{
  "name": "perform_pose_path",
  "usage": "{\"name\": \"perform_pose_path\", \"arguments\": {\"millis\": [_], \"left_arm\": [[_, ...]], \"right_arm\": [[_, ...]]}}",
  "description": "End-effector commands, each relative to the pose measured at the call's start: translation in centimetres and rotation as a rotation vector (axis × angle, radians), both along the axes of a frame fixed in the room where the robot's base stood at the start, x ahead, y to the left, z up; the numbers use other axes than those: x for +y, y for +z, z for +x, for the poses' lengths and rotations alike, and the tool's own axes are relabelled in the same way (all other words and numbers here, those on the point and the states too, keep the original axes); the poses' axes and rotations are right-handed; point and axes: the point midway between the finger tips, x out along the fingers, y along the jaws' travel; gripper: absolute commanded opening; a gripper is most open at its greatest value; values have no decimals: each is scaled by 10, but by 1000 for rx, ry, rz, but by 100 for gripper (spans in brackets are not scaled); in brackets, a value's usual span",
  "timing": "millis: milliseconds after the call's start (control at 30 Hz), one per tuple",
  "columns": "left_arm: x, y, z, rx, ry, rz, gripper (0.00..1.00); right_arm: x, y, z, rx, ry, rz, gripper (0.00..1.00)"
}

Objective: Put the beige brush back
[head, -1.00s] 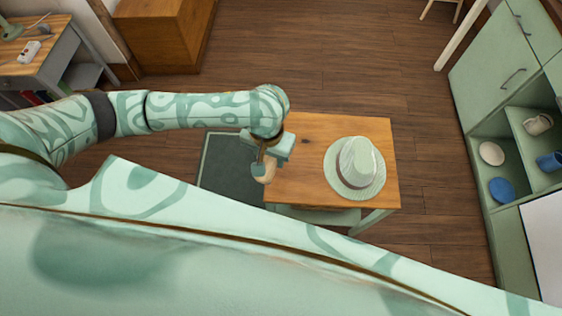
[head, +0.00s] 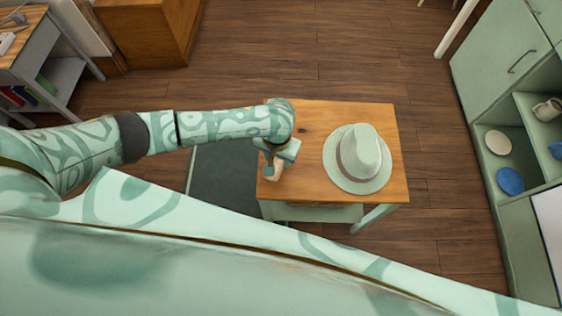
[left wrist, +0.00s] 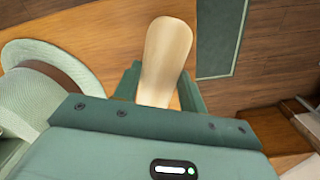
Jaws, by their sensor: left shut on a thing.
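The beige brush (head: 276,170) is in my left gripper (head: 272,162), over the left part of the small wooden table (head: 310,120) in the head view. In the left wrist view the smooth rounded beige piece of the brush (left wrist: 166,55) sticks out from between the fingers of my left gripper (left wrist: 158,92), which is shut on it. I cannot tell whether the brush touches the tabletop. My right gripper is not in view.
A pale green hat (head: 358,160) with a brown band sits on the right of the table. A dark green mat (head: 225,180) lies on the floor left of it. A green shelf unit (head: 500,75) with plates and mugs stands at right. A wooden chest (head: 150,30) stands at the back.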

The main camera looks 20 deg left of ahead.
Motion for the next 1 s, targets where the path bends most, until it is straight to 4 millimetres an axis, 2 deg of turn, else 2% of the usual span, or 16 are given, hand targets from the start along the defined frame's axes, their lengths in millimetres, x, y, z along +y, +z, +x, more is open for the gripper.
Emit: {"name": "perform_pose_path", "arguments": {"millis": [133,300,733,767,833,1000], "left_arm": [[1,-12,8,0,0,-1,23],[2,-41,9,3,0,-1,23],[2,-44,9,-2,0,0,23],[2,-44,9,-2,0,0,44],[2,-44,9,-2,-1,0,63],[2,-44,9,-2,-1,0,63]], "right_arm": [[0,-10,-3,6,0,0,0],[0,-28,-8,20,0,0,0],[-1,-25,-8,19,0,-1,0],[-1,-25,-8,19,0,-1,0],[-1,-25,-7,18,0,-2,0],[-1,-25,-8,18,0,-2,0]]}}
